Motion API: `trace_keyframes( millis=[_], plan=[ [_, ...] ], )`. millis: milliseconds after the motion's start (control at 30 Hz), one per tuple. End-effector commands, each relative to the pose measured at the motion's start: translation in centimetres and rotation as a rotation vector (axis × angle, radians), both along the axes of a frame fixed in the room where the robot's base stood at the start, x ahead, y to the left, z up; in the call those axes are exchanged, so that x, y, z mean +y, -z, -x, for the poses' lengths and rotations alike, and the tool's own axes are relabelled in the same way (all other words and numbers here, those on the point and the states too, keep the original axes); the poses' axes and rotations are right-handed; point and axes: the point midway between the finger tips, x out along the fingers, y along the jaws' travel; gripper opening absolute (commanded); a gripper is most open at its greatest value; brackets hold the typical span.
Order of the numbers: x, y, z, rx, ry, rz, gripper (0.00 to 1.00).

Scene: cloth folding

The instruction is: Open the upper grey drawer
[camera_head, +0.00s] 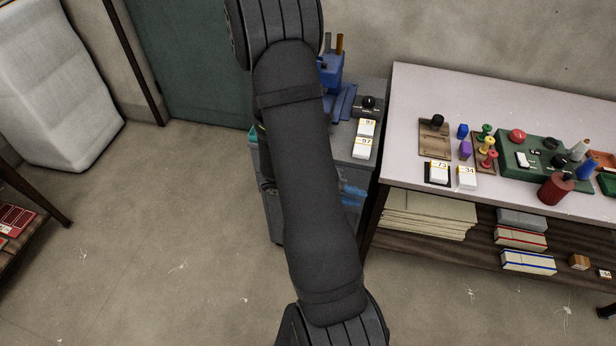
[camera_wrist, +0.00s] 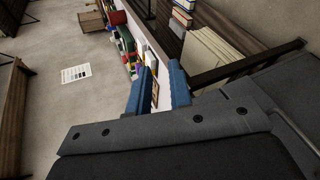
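A grey cabinet (camera_head: 362,172) stands left of the long table in the head view. My dark arm crosses in front of it and hides most of its front, so the upper grey drawer cannot be made out. Light blue parts show beside the arm, low on the cabinet's right; I cannot tell what they are. In the wrist view my gripper (camera_wrist: 160,72) has its two blue fingers apart, with nothing seen held between them. Its fingertips point toward the long table's side, and no drawer handle shows there.
The white-topped table (camera_head: 410,95) holds many small items, with boards and boxes on its lower shelf (camera_head: 400,240). A blue holder (camera_head: 331,68) and white labelled boxes (camera_head: 366,128) stand on the cabinet.

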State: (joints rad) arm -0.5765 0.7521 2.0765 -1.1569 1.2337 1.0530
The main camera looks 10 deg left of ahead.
Motion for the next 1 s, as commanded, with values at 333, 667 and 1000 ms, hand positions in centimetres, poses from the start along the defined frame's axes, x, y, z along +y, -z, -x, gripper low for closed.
trace_keyframes(
  millis=[333, 667, 1000],
  plan=[
    [14.3, 7.0, -1.1, -0.159, -0.529, 0.128, 0.19],
    [22.1, 11.4, 1.4, -0.261, -0.830, 0.119, 0.19],
    [21.2, 12.2, -1.0, -0.265, -0.838, 0.118, 0.19]
  ],
)
